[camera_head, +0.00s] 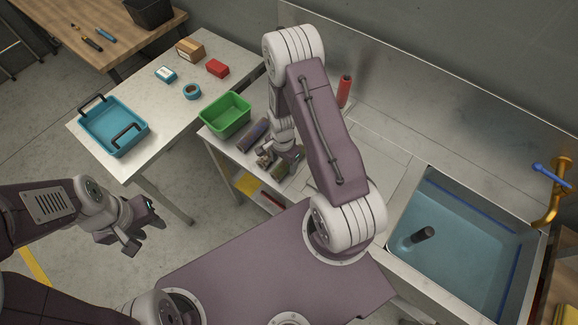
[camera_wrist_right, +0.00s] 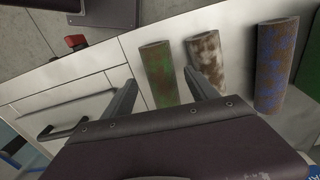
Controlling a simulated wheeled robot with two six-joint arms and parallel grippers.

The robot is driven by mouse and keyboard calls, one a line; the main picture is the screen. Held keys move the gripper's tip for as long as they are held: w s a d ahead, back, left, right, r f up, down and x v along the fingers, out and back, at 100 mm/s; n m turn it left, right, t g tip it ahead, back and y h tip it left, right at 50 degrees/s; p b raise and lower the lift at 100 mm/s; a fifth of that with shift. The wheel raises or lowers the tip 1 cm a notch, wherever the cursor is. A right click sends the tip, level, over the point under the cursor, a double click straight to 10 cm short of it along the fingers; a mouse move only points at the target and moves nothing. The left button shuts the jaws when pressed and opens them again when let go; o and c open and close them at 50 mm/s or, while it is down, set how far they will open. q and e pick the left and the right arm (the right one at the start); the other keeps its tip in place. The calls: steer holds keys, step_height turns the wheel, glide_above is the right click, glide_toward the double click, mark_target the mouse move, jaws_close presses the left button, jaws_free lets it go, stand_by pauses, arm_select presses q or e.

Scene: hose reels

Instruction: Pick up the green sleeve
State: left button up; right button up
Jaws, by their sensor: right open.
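The green sleeve (camera_wrist_right: 158,72) is a worn green-brown tube lying on the pale bench top. In the right wrist view it lies between and beyond the two fingers of my right gripper (camera_wrist_right: 160,68), which is open and empty. In the head view the green sleeve (camera_head: 277,170) shows just in front of my right gripper (camera_head: 265,157), partly covered by it. My left gripper (camera_head: 143,232) is open and empty over the floor, far left of the bench.
A white-brown sleeve (camera_wrist_right: 206,58) lies right beside the green one, close to a finger. A blue-brown sleeve (camera_wrist_right: 275,65) lies further right. A green bin (camera_head: 225,115), red bottle (camera_head: 344,91) and water-filled sink (camera_head: 465,240) are nearby. A blue tray (camera_head: 113,127) stands on the left table.

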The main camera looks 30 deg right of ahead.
steer(key=shift+w+f, duration=0.15)
steer(key=shift+f, duration=0.8)
steer(key=shift+w+r, duration=0.1)
steer(key=shift+r, duration=0.1)
steer(key=c, duration=0.9)
steer(key=shift+s+r, duration=0.1)
steer(key=shift+s, duration=0.1)
jaws_close()
steer(key=shift+w, duration=0.1)
